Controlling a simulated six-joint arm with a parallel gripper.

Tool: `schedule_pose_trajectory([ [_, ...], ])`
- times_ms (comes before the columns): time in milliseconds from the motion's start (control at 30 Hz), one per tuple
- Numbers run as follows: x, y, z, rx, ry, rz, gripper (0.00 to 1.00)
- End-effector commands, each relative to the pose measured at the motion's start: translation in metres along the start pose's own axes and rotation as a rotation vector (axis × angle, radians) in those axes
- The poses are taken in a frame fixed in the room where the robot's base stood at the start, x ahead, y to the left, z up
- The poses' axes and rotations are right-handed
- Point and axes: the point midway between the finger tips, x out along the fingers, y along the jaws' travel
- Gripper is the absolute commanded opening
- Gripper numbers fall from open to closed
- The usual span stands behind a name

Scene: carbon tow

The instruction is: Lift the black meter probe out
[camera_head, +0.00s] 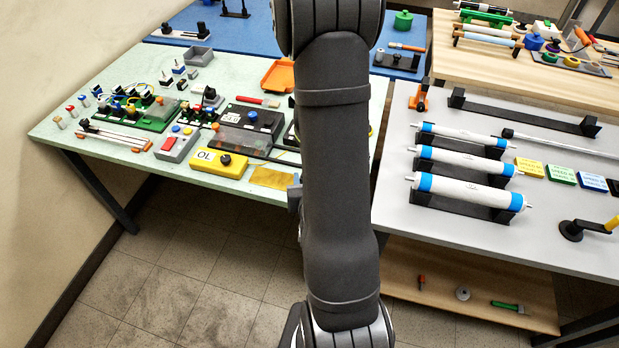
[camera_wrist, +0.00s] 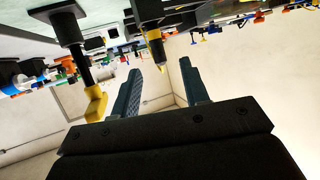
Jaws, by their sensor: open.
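In the head view, a yellow box (camera_head: 220,162) with a white panel reading "OL" and a black knob sits near the front edge of the pale green table; it looks like the meter. I cannot make out the black probe for certain among the small dark parts around it. My gripper (camera_wrist: 160,66) shows only in the wrist view, with its two fingers apart and nothing held between them. My arm stands across the middle of the head view and hides part of both tables.
The pale green table (camera_head: 60,135) is crowded with boards, boxes and rods. A grey-red box (camera_head: 176,143) stands beside the meter. The grey table (camera_head: 470,235) at right holds blue-banded white rollers (camera_head: 466,190). A black and yellow fixture (camera_wrist: 84,85) is near my gripper's left finger.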

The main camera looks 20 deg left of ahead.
Motion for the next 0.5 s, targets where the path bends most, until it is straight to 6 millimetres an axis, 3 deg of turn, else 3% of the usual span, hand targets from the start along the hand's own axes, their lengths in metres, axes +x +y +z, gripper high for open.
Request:
schedule_pose_trajectory([
  [167, 0.003, 0.002, -0.004, -0.019, 0.029, 0.006, 0.41],
  [500, 0.051, 0.002, -0.005, -0.017, 0.026, 0.007, 0.41],
])
